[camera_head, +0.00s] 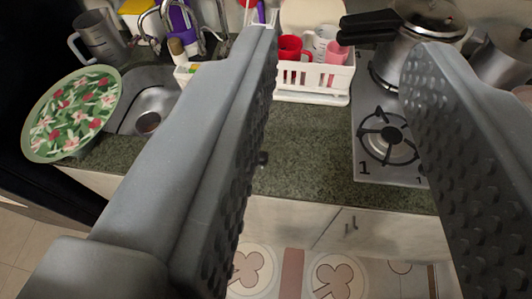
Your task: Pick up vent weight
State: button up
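My gripper (345,52) is open. Its two grey studded fingers reach forward over the counter, wide apart, with nothing between them. A small dark piece (262,158) shows on the counter against the inner edge of the left finger, partly hidden by it. It may be the vent weight, but it is too small to tell. A steel pressure cooker (410,52) with a black handle stands on the stove at the back right, beyond the right finger. I cannot make out a weight on its lid.
The dark green counter (310,150) is clear between the fingers. A white rack (312,82) with red, pink and clear cups stands behind. The stove (372,165) is at right. A floral plate (72,112), sink (150,108) and metal jug (100,38) are at left.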

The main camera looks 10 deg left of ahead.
aim_at(264, 156)
jog(key=k, duration=1.25)
jog(key=u, duration=0.35)
jog(key=i, duration=1.65)
jog(key=z, duration=0.35)
